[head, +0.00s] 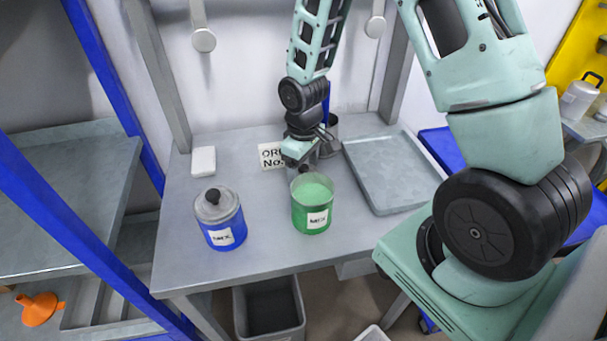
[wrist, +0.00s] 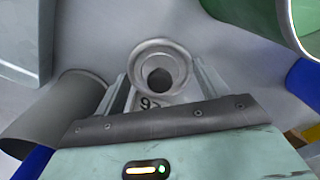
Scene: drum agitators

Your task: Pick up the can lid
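A round grey can lid (wrist: 146,53) with a dark knob shows in the wrist view, knob towards the camera. My gripper (wrist: 160,80) is open, with one finger on each side of the lid; I cannot tell whether they touch it. In the head view my gripper (head: 304,165) points down just behind an open green can (head: 313,213) with green contents. The lid is mostly hidden there by the gripper and can. The green can also shows at the upper right of the wrist view (wrist: 270,18). A blue can (head: 224,229) wears its own grey lid with a black knob.
A grey metal tray (head: 391,197) lies on the table's right. A white block (head: 203,161) lies at the back left. The table's front left is clear. A grey bin (head: 270,330) stands below.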

